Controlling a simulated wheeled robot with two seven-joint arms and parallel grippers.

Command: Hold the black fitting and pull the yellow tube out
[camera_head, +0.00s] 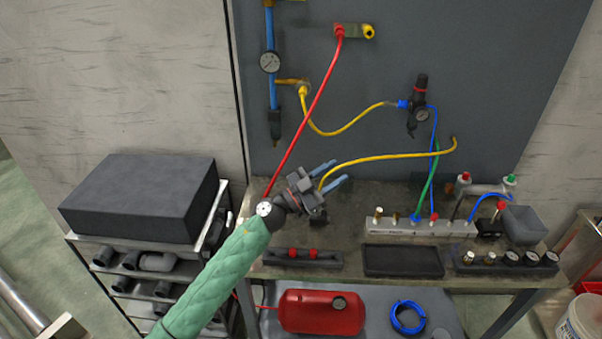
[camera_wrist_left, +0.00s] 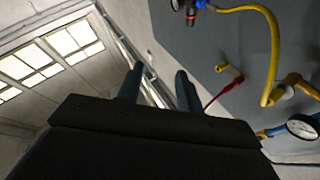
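My left gripper (camera_head: 333,175) is above the bench with its two blue-grey fingers apart. The left wrist view shows the fingers (camera_wrist_left: 160,78) spread with nothing between them. A yellow tube (camera_head: 400,155) runs from a dark end at the panel on the right to the gripper, which hides its left end; I cannot tell whether they touch. A second yellow tube (camera_head: 345,132) hangs on the panel between a brass fitting and a blue connector; it also shows in the left wrist view (camera_wrist_left: 272,50). A small dark piece (camera_head: 318,216) under the gripper may be the black fitting; I cannot be sure. My right gripper is out of view.
A red tube (camera_head: 308,115) runs down the panel behind my gripper. A black regulator (camera_head: 418,105) and a gauge (camera_head: 270,62) are mounted there. A manifold (camera_head: 400,228) and a black tray (camera_head: 403,262) stand on the bench. A dark box (camera_head: 140,198) is at left.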

